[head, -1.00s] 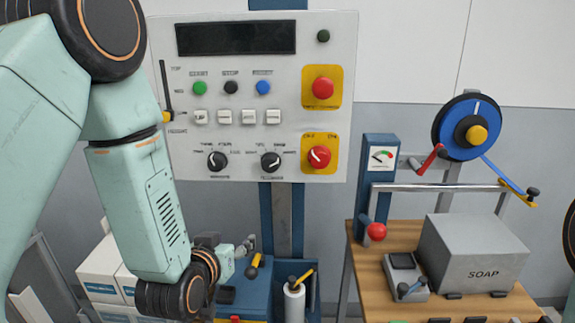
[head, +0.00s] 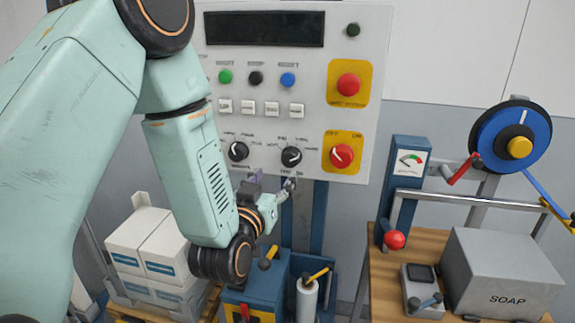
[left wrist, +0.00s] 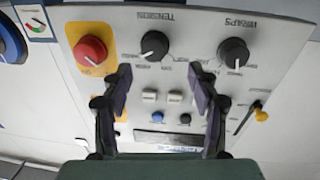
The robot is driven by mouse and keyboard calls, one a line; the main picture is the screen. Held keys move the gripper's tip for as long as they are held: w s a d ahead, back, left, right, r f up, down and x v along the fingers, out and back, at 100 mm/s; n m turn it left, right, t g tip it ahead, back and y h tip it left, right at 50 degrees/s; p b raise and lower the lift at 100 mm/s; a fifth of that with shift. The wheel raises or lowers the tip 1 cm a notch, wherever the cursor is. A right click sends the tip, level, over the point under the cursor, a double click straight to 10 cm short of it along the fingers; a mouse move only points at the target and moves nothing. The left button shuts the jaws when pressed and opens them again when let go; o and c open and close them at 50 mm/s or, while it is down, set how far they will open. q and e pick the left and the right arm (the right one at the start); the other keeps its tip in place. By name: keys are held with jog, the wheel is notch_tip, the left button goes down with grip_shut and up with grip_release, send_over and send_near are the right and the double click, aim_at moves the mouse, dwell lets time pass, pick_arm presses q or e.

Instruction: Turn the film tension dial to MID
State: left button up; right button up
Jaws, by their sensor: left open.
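The film tension dial, a black knob with a white pointer mark, is the right-hand of two knobs on the grey control panel (head: 300,110) in the head view (head: 291,156). In the left wrist view, where the panel appears upside down, it sits under the word TENSION (left wrist: 155,45). I cannot read which position its pointer marks. My left gripper (head: 272,184) is open and empty, just below the dial in the head view. In the left wrist view its two dark fingers (left wrist: 160,76) stand apart, with the dial showing beyond the gap between them.
A similar WRAPS knob (head: 238,151) is left of the dial. A red rotary switch (head: 341,156) on a yellow plate is close on the right. White square buttons (head: 260,108) sit above.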

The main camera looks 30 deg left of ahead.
aim_at(289, 161)
pick_arm(q)
jog(key=w, duration=0.2)
jog(key=w+d+r, duration=0.1)
jog(key=w, duration=0.1)
jog(key=w+a, duration=0.1)
jog(key=w+f, duration=0.1)
jog(key=shift+w+a+p, duration=0.3)
jog(key=shift+w+p, duration=0.05)
jog(key=shift+p, duration=0.05)
jog(key=shift+w+a, duration=0.15)
jog(key=shift+a, duration=0.1)
jog(key=shift+s+d+r, duration=0.2)
jog(key=shift+s+d, duration=0.05)
jog(key=shift+d, duration=0.05)
jog(key=shift+d+r, duration=0.15)
jog(key=shift+d, duration=0.3)
jog(key=shift+c, duration=0.4)
jog(key=shift+w+a+f, duration=0.3)
jog(key=shift+a+f, duration=0.05)
jog(key=shift+a, duration=0.2)
jog(key=c, duration=0.4)
jog(key=shift+c, duration=0.9)
jog(key=shift+s+d+r, duration=0.1)
jog(key=shift+d+r, duration=0.05)
jog(key=shift+d, duration=0.2)
jog(key=c, duration=0.3)
jog(key=shift+c, duration=0.9)
jog(key=shift+a, duration=0.15)
